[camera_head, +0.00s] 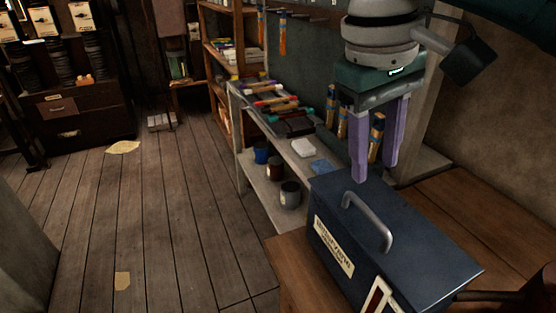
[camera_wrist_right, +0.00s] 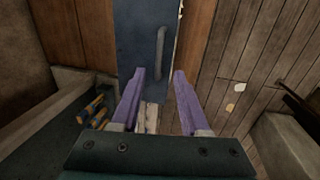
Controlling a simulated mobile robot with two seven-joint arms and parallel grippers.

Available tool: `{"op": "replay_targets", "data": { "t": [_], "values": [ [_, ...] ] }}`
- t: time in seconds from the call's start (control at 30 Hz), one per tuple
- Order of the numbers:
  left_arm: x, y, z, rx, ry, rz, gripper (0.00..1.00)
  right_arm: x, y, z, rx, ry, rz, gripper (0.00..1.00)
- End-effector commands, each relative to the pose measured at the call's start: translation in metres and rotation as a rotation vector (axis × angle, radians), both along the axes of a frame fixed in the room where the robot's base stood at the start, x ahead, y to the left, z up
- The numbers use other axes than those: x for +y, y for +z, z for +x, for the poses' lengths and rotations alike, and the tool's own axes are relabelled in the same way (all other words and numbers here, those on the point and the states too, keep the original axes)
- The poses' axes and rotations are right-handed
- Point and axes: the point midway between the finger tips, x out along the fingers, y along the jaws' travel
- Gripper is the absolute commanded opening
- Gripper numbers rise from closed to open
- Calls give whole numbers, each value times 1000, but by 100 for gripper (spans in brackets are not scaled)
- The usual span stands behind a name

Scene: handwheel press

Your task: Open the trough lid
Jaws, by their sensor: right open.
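The trough is a dark blue box with a pale label on its front, standing on a wooden table. Its flat lid (camera_head: 420,237) is shut and carries a grey bar handle (camera_head: 368,221). In the right wrist view the lid (camera_wrist_right: 135,45) and the handle (camera_wrist_right: 160,52) lie ahead of the fingers. My right gripper (camera_head: 376,172), with two purple fingers, is open and empty above the far end of the lid. It also shows in the right wrist view (camera_wrist_right: 158,75), its fingers apart and not around the handle. My left gripper is not in view.
A shelf unit (camera_head: 262,180) with tools, cups and a white block stands behind the trough. The wooden table (camera_head: 290,262) has bare top at right. A wall stands close on the right. The plank floor at left is mostly clear.

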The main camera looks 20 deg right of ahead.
Motion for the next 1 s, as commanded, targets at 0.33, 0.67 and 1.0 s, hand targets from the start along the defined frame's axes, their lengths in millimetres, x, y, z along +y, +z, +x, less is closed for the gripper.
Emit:
{"op": "replay_targets", "data": {
  "t": [0.33, 0.67, 1.0],
  "values": [
    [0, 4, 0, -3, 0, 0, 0, -12, -60, -1, 3, 1, -2, 45],
    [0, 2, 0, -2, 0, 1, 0, -18, -90, 1, -1, 4, 0, 45],
    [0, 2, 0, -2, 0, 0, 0, -18, -91, 1, -1, 4, 0, 32]
  ]
}}
